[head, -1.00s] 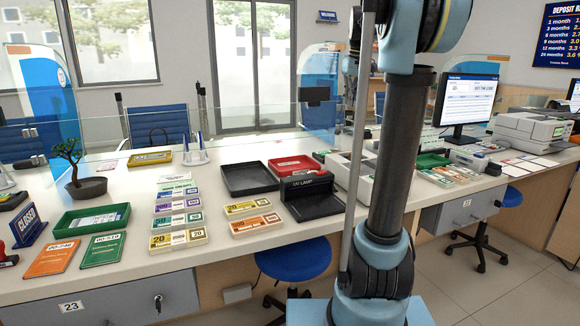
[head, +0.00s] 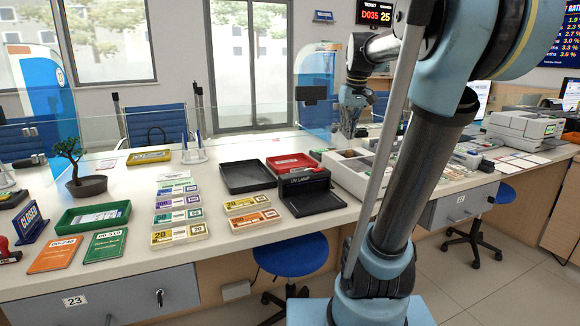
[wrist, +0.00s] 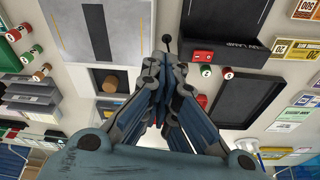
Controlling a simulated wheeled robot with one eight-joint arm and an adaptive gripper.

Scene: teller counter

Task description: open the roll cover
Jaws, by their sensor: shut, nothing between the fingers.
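My gripper (head: 351,125) is shut and empty, pointing down over the back of the counter in the head view. In the wrist view its closed fingertips (wrist: 162,60) are near a thin black rod with a ball end (wrist: 167,40); I cannot tell whether they touch. A white box (head: 339,179) stands below and in front of my gripper, partly hidden by my arm. I cannot tell for certain which part is the roll cover.
The black UV lamp (head: 306,198) stands close left of the box, beside a red tray (head: 291,162) and a black tray (head: 246,178). A clear screen runs along the counter's back. Banknote stacks (head: 179,229) lie further left.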

